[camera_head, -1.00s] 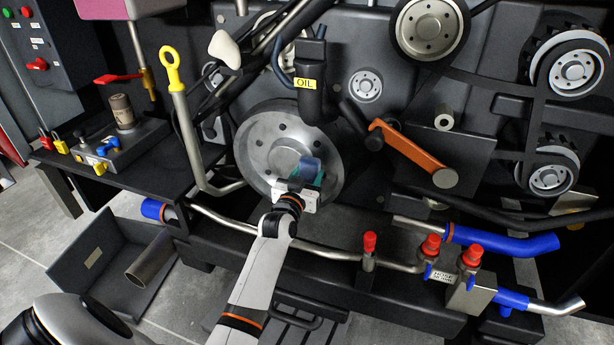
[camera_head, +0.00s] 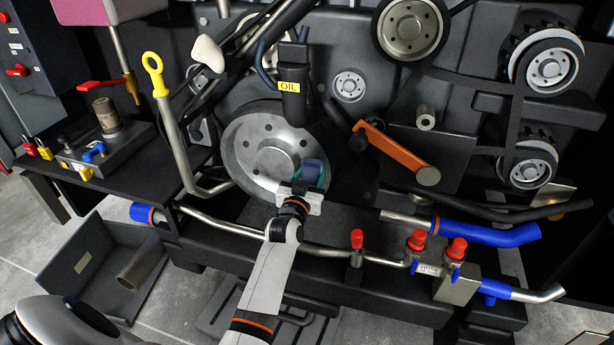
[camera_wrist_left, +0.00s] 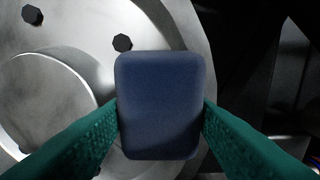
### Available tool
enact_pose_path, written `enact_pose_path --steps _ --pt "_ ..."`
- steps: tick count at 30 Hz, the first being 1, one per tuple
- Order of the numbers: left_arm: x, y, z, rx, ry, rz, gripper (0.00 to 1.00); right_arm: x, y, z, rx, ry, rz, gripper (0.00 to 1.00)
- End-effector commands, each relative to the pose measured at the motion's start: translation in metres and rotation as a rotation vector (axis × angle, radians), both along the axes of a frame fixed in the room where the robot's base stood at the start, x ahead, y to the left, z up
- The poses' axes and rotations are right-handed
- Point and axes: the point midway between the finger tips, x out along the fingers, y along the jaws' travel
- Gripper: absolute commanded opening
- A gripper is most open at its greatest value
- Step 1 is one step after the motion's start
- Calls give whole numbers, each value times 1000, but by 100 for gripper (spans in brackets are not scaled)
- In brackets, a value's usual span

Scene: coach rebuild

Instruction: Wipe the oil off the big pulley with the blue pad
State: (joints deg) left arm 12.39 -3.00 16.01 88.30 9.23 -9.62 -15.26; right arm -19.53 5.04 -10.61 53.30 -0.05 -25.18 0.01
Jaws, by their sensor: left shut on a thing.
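The big pulley (camera_head: 252,165) is a large grey metal disc with a ring of dark bolt holes, low in the middle of the machine. My left gripper (camera_head: 306,183) is at the pulley's lower right part. Its green fingers are shut on the blue pad (camera_wrist_left: 160,105), which sits between them in the left wrist view. The pad also shows in the head view (camera_head: 312,172), in front of the pulley's face. The wrist view shows the pulley (camera_wrist_left: 180,22) behind the pad; I cannot tell whether they touch. I cannot make out oil on the visible face. My right gripper is not in view.
A black can labelled OIL (camera_head: 292,95) hangs just above the pulley. An orange lever (camera_head: 394,150) lies to its right, and a bent metal bar with a yellow ring (camera_head: 172,125) to its left. Pipes with red caps (camera_head: 417,240) run below.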

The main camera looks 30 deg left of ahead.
Motion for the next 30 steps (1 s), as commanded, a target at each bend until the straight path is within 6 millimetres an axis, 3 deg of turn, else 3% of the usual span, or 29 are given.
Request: enact_pose_path --steps 4,7,24,30 --pt "-1 0 0 1 2 0 31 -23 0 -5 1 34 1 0" --pt "-2 0 0 1 1 0 31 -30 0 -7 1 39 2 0" --pt "-8 38 -1 3 2 0 31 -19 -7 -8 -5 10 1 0" --pt "-9 40 -1 0 1 1 31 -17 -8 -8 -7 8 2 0"
